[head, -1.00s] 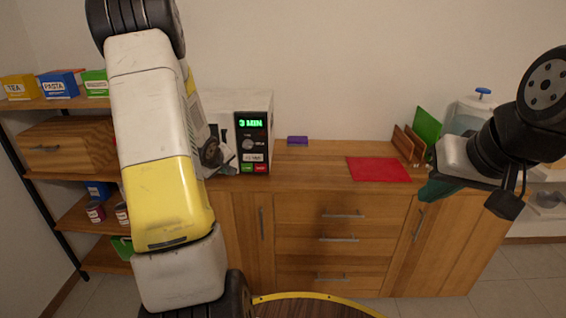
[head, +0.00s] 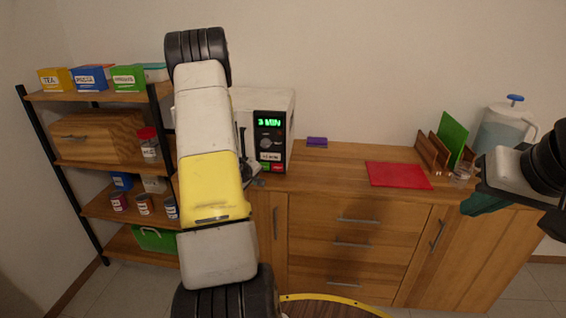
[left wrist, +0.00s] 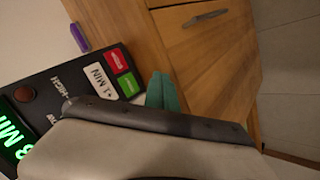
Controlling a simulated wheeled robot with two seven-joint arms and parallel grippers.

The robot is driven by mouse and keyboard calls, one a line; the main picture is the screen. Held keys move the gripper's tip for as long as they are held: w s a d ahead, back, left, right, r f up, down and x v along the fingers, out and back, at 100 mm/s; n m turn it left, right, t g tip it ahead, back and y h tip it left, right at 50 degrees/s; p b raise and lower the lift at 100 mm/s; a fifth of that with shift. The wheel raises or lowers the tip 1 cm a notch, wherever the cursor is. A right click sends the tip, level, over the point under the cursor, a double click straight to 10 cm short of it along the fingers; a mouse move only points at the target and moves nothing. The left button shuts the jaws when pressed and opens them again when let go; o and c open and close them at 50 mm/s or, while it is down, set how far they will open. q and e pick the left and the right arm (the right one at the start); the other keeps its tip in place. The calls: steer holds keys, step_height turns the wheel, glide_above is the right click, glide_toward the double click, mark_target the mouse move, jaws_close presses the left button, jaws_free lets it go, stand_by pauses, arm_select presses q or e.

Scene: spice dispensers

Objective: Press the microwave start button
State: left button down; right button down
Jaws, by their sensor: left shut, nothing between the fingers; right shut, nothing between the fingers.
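The white microwave (head: 285,100) stands on the wooden cabinet, partly hidden by my left arm. Its black panel (head: 270,140) shows a green "3 MIN" display. At the panel's bottom are the green start button (head: 265,167) and a red button (head: 277,168); in the left wrist view the green button (left wrist: 129,84) lies beside the red one (left wrist: 117,61). My left gripper's teal fingertips (left wrist: 162,92) are shut, close beside the green button; I cannot tell whether they touch anything. My right gripper (head: 485,203) is shut and empty at the cabinet's right end.
A purple item (head: 317,141) and a red mat (head: 398,175) lie on the countertop. A wooden rack with a green board (head: 452,138) and a water jug (head: 503,128) stand at the right. A shelf with boxes and cans is at the left.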

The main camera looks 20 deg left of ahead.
arm_select(q)
steer(key=w, duration=0.2)
steer(key=w+a, duration=0.1)
steer(key=w, duration=0.4)
steer(key=shift+a, duration=0.4)
steer(key=shift+w, duration=0.1)
stand_by(1.5)
steer(key=shift+w+a, duration=0.1)
steer(key=shift+w, duration=0.2)
steer(key=shift+w, duration=0.35)
stand_by(0.6)
steer(key=shift+s, duration=0.75)
steer(key=shift+s+d, duration=0.25)
steer(key=shift+s, duration=0.55)
steer(key=shift+s+d, duration=0.2)
steer(key=shift+s, duration=0.65)
steer(key=shift+s+d, duration=0.25)
steer(key=shift+s, duration=0.55)
